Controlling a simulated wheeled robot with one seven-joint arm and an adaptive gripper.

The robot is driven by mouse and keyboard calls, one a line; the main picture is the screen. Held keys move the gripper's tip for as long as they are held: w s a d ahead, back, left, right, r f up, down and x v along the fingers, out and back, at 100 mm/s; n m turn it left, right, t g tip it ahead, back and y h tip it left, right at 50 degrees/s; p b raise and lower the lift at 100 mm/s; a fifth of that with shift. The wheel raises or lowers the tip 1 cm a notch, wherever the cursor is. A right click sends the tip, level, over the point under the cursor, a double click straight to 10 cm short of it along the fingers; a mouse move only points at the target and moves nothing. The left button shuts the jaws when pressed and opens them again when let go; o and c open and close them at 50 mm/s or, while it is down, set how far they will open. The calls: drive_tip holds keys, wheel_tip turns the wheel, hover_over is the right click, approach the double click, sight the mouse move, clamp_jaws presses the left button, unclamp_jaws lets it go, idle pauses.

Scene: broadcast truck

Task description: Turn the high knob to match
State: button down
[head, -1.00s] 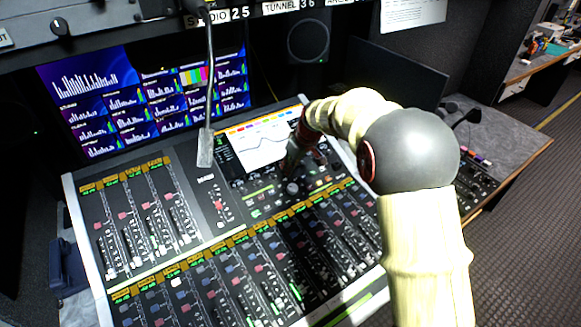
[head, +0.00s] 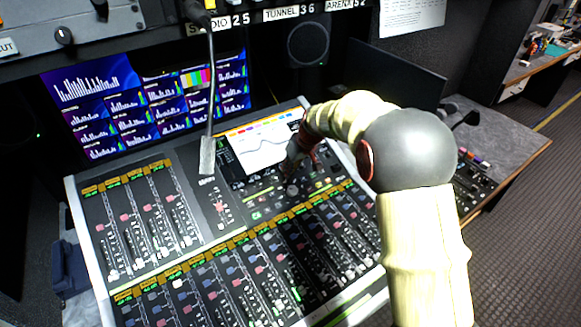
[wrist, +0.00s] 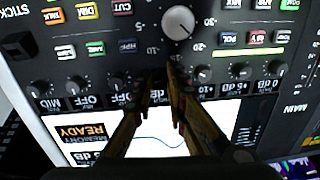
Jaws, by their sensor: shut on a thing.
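My gripper (head: 292,166) is at the row of small knobs beside the mixing console's display (head: 262,147). In the wrist view, the two fingertips (wrist: 164,82) are close together at this row, shut on a small knob that they almost wholly hide. I cannot read that knob's label or see its pointer. The display (wrist: 175,146) shows a curve on white, partly covered by the fingers.
A large grey knob (wrist: 178,22) stands close to the fingertips. Coloured buttons (wrist: 240,38) line the panel. In the head view, a gooseneck microphone (head: 208,150) rises left of the display, and faders (head: 270,255) fill the console's front.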

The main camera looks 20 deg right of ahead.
drive_tip(key=m+p, duration=0.3)
drive_tip(key=m, duration=0.2)
drive_tip(key=shift+r+p, duration=0.15)
drive_tip(key=shift+p, duration=0.15)
drive_tip(key=shift+m+t+p, duration=0.4)
drive_tip(key=shift+m+p, duration=1)
drive_tip(key=shift+m, duration=0.9)
drive_tip(key=c, duration=1.8)
unclamp_jaws()
drive_tip(key=shift+o, duration=0.2)
drive_tip(key=v, duration=1.1)
drive_tip(key=shift+s+r, duration=0.25)
